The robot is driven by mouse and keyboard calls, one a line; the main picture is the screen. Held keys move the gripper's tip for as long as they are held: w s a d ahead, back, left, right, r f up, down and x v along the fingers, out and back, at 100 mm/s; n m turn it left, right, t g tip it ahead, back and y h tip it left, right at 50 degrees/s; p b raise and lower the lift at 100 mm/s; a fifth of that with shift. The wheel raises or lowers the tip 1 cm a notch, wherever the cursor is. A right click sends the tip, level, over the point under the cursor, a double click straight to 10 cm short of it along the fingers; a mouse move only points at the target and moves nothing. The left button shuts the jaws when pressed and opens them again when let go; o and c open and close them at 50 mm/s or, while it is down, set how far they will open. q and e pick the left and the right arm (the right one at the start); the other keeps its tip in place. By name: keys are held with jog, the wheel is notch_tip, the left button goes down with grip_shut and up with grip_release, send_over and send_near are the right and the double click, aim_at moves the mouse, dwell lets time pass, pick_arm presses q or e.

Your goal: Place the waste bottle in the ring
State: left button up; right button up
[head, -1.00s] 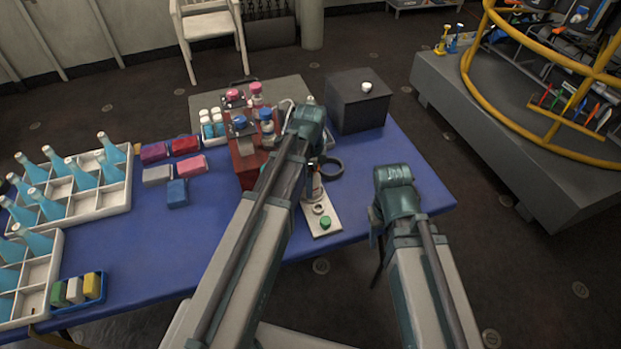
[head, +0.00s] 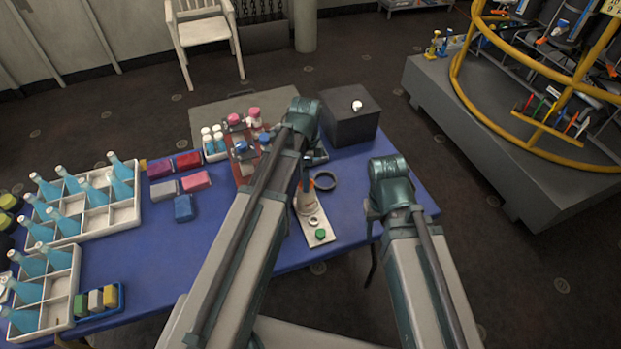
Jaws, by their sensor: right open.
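A black ring (head: 337,181) lies flat on the blue table, to the right of my left arm, and nothing stands in it. A small pale bottle with an orange-red top (head: 308,198), which may be the waste bottle, stands at the far end of a white board, partly covered by my left arm. My right gripper (head: 371,212) is mostly hidden behind its own arm, low at the table's right front edge. It is open, and I see nothing in it. My left gripper is hidden behind its arm, which reaches across the table's middle.
The white board (head: 325,240) carries a small ring and a green cap. A dark box (head: 350,122) stands at the back right. A red rack (head: 243,168) with capped bottles is behind my left arm. White crates (head: 125,212) of blue bottles fill the left. Coloured blocks (head: 183,208) lie between.

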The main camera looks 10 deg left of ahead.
pick_arm(q)
jog(key=s+d+n+y, duration=0.1)
jog(key=s+d+n, duration=0.9)
jog(key=s, duration=0.4)
jog(key=shift+d+n, duration=0.15)
jog(key=shift+n, duration=0.65)
jog(key=shift+s, duration=0.15)
